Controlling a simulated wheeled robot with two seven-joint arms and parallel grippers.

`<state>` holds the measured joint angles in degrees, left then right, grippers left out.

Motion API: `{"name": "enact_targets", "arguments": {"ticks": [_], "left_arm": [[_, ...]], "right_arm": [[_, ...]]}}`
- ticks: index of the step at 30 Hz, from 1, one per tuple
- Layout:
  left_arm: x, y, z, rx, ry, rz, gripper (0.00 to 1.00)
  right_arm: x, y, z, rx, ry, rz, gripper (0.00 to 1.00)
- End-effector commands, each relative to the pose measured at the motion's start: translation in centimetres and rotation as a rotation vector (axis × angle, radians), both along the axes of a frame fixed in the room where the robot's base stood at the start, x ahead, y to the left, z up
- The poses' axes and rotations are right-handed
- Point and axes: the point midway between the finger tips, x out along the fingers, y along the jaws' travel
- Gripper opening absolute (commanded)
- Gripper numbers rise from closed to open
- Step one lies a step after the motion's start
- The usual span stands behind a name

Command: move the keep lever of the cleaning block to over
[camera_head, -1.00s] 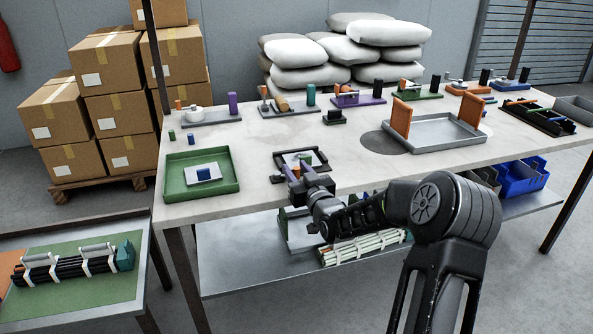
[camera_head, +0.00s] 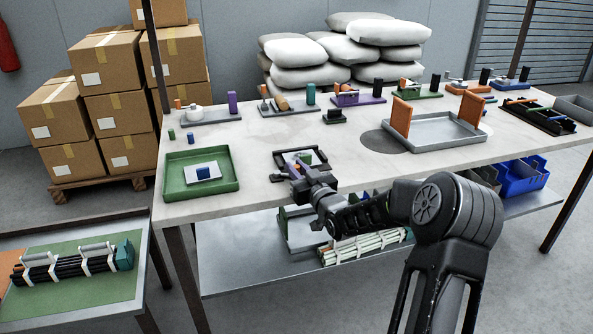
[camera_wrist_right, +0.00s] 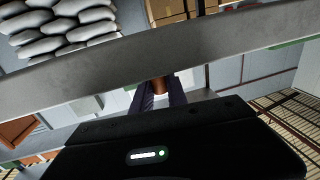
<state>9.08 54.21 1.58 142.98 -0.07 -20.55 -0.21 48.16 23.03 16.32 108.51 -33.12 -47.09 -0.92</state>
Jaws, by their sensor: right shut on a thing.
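A small dark-framed fixture (camera_head: 325,170) with a pale plate and a green block (camera_head: 304,157) sits near the front edge of the table; it looks like the cleaning block, though I cannot tell for sure. My right gripper (camera_head: 293,170) is over this fixture, at its left and front part. In the right wrist view the gripper (camera_wrist_right: 160,100) is shut on a small brown-orange piece (camera_wrist_right: 162,85), probably the keep lever. The fingers hide most of the piece, so its position cannot be read. My left gripper is not in view.
A green tray (camera_head: 231,184) stands on the table to the left. A grey metal tray (camera_head: 437,148) with orange uprights stands to the right. Several small fixtures line the back. The tabletop (camera_head: 262,140) behind the fixture is mostly clear.

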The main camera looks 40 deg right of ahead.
Motion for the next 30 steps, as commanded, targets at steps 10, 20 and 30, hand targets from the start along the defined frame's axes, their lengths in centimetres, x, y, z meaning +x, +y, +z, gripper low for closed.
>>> {"name": "enact_targets", "arguments": {"ticks": [10, 20, 30], "left_arm": [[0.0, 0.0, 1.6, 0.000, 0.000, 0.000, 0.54], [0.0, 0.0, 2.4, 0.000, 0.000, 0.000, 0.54], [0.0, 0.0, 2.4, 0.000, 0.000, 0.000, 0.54]], "right_arm": [[1.1, -1.0, 0.8, -0.005, -0.006, 0.226, 0.00], [1.4, -1.0, 0.2, -0.003, 0.000, 0.325, 0.00], [1.4, -1.0, 0.1, -0.003, 0.001, 0.324, 0.32]]}}
